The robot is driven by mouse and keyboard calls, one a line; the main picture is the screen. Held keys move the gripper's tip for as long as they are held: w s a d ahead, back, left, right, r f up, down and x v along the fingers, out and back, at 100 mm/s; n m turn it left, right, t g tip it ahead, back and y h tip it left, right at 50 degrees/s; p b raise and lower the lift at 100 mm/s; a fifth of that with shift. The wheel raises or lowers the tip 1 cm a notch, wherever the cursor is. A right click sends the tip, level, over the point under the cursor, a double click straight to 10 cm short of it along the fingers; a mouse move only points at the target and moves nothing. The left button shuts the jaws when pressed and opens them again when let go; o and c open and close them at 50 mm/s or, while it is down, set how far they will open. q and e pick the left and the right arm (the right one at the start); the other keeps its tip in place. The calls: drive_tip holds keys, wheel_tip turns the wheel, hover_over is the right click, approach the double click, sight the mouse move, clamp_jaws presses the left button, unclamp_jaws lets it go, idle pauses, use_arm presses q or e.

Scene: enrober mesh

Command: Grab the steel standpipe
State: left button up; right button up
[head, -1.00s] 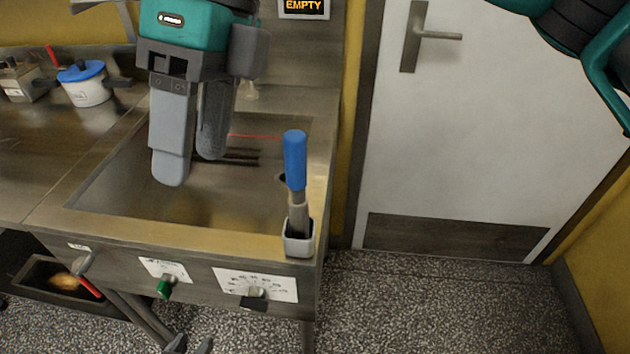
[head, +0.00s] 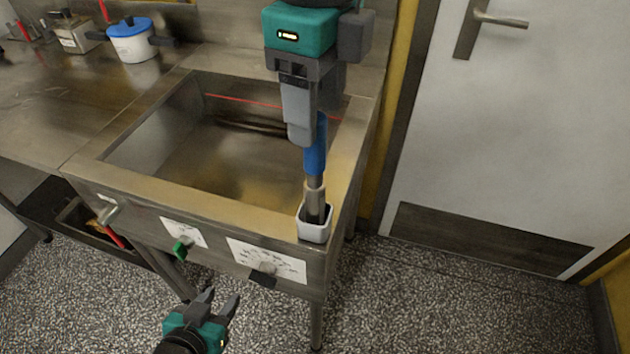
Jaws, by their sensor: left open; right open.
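I cannot make out a plain steel standpipe. The nearest match is an upright piece with a blue grip (head: 316,150) and a metal-looking lower shaft (head: 315,194). Its foot is in a small pale cup (head: 314,228) at the basin's front right corner. My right gripper (head: 310,128) points down from above, open, with its front finger at the top of the blue grip. Its other finger is mostly hidden behind, so I cannot tell whether the grip is between them. My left gripper (head: 221,297) is open and empty, low in front of the basin.
The steel basin (head: 150,135) has dark bars (head: 250,124) and a red line inside. A blue-lidded pot (head: 138,42) stands on the left counter. A white door (head: 500,130) is at right; speckled floor lies clear before it.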

sight(314, 157)
drive_tip(key=shift+w+a+f+p, duration=0.15)
drive_tip(key=shift+f+p, duration=0.15)
drive_tip(key=shift+f, duration=2.4)
clamp_jaws()
